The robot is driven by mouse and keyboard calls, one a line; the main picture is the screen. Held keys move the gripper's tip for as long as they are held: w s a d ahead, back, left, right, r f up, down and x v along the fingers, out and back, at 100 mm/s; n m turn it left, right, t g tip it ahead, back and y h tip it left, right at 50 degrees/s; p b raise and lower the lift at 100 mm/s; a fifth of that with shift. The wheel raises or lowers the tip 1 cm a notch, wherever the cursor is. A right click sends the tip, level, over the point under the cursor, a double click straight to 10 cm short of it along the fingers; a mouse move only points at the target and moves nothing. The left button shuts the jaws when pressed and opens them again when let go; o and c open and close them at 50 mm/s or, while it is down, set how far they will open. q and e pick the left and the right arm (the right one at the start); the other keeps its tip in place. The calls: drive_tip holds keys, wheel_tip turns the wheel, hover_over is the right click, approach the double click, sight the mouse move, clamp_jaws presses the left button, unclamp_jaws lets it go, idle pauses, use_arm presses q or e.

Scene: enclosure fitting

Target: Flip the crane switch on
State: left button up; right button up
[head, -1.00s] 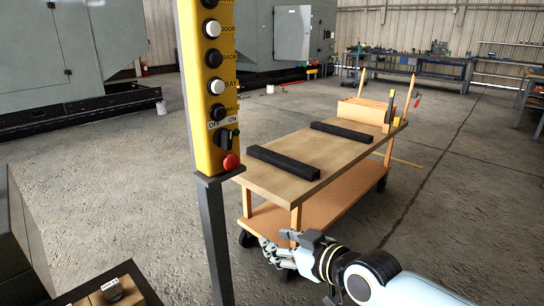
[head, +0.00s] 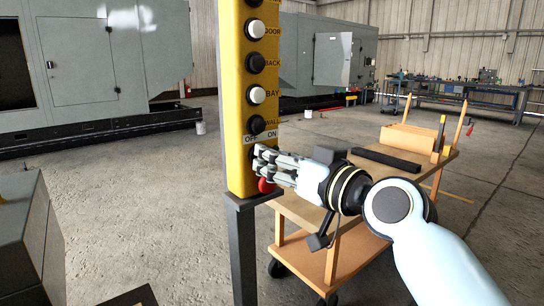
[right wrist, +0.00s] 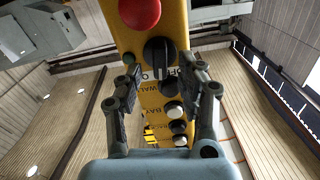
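The yellow control panel (head: 235,100) stands upright on a dark post in the head view. Its black rotary switch is mostly hidden there behind my right gripper (head: 270,165), below the OFF and ON labels (head: 262,137). In the right wrist view the switch (right wrist: 159,54) shows between the two separated fingers of my right gripper (right wrist: 160,76). The fingers are open, one on each side of the knob; I cannot tell whether they touch it. The knob's setting is not clear to me. My left gripper is not in view.
A red button (right wrist: 140,12) sits close to the switch, and partly shows under my fingers in the head view (head: 265,186). Several black and white buttons (head: 256,62) line the panel above. A wooden cart (head: 375,175) stands behind my right arm.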

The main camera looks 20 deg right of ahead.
drive_tip(key=shift+x, duration=0.85)
drive_tip(key=shift+c, duration=0.7)
clamp_jaws()
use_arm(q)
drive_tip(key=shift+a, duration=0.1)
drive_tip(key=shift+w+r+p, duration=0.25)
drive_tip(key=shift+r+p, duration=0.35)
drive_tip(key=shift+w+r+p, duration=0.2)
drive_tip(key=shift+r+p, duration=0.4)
use_arm(e)
drive_tip(key=m, duration=0.4)
drive_tip(key=shift+d+f, duration=0.1)
